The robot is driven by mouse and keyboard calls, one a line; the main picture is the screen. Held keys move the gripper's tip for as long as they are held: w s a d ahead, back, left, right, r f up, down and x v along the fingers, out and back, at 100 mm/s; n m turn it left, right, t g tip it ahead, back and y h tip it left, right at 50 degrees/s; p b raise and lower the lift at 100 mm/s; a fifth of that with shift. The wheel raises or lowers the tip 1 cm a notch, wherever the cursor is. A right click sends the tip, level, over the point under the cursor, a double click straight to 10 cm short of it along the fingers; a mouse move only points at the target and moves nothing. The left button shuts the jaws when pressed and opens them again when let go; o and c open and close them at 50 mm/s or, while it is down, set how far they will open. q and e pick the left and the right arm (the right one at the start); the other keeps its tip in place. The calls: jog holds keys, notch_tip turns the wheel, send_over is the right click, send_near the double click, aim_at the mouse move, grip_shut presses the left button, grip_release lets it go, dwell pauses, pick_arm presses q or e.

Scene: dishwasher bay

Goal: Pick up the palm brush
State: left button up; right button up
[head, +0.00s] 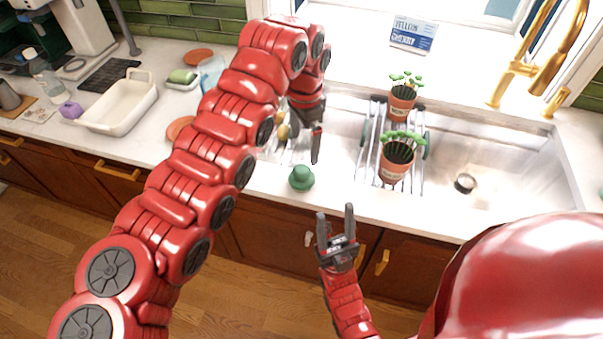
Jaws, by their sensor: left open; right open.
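The palm brush appears to be the small green round-knobbed object (301,178) on the counter's front strip, by the sink. My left gripper (299,150) points down just behind and above it, open, with one dark finger clearly visible. My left arm hides part of that area, and I cannot tell whether the finger touches anything. My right gripper (336,212) is open and empty, fingers pointing up, in front of the counter and to the right of the green object.
Two potted plants (397,165) (402,100) stand on a rack (364,150) over the sink (500,165). A gold faucet (520,68) rises at the back right. A white dish (118,105), a soap dish (182,79) and a spray bottle (45,78) stand at left.

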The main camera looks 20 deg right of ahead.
aim_at(302, 169)
pick_arm(q)
notch_tip(302, 169, down, 6)
jog(key=shift+f+p, duration=0.2)
jog(key=shift+p, duration=0.85)
jog(key=shift+a+f+p, duration=0.1)
jog(key=shift+f+p, duration=0.35)
jog(key=f+p, duration=0.1)
jog(key=f, duration=0.1)
jog(key=f+p, duration=0.1)
jog(key=shift+w+a+f, duration=0.1)
jog(key=shift+a+f, duration=0.1)
jog(key=shift+f, duration=0.6)
jog(key=shift+w, duration=0.1)
jog(key=c, duration=1.2)
